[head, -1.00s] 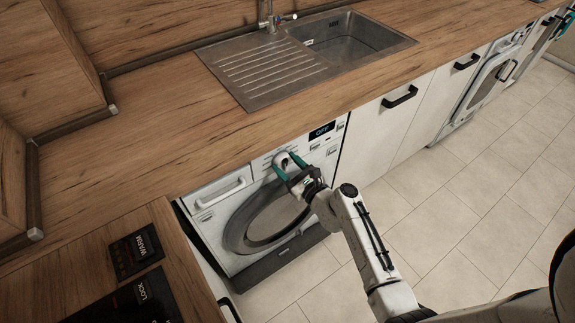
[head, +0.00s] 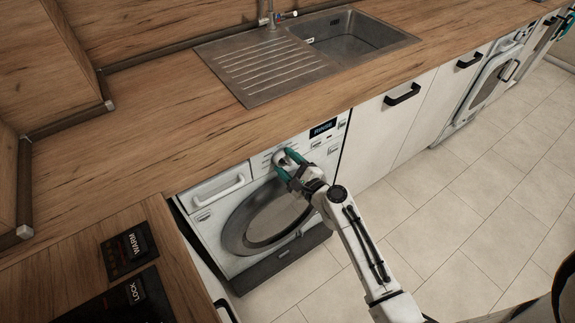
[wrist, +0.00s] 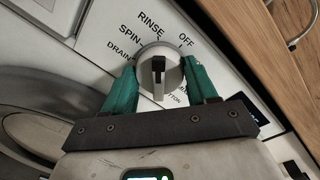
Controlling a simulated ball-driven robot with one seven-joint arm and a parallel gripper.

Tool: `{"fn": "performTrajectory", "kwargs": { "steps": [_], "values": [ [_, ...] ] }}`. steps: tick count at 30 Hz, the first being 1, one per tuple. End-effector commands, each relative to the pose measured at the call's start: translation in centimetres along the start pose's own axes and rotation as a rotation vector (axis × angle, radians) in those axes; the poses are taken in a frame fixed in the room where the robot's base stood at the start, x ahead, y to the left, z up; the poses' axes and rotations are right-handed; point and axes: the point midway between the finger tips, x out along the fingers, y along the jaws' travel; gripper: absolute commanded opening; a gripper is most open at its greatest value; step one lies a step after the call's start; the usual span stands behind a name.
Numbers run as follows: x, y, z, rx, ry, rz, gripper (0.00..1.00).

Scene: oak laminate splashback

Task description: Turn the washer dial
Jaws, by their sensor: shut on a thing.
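The washer (head: 205,216) is a white front-loader under the wooden counter, with a round grey door. Its dial (wrist: 158,72) is a round silver knob with a raised grip and a dark mark, near the printed words OFF, RINSE, SPIN and DRAIN. My gripper (wrist: 160,84) has its teal fingers on either side of the dial and is shut on it. In the head view, my gripper (head: 288,162) reaches the dial on the washer's top panel. The small display (head: 322,128) right of the dial shows a lit word that looks like RINSE.
A detergent drawer (head: 218,190) with a white handle is left of the dial. The counter edge overhangs just above. A steel sink (head: 350,32) is set in the counter, and white cabinets (head: 400,115) stand to the right. Tiled floor (head: 470,200) is open in front.

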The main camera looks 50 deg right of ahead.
Motion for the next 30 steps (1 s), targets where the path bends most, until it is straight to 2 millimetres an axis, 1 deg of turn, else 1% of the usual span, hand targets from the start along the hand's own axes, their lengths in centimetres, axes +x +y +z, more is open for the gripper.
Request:
{"fn": "performTrajectory", "kwargs": {
  "steps": [6, 15, 24, 30],
  "values": [
    [0.05, 0.29, 0.12, -0.208, 0.01, 0.005, 0.27],
    [0.02, 0.34, 0.14, -0.465, 0.027, 0.009, 0.27],
    [0.02, 0.34, 0.15, -0.633, 0.039, 0.011, 0.27],
    [0.03, 0.33, 0.17, -0.686, 0.043, 0.011, 0.27]
  ]
}}
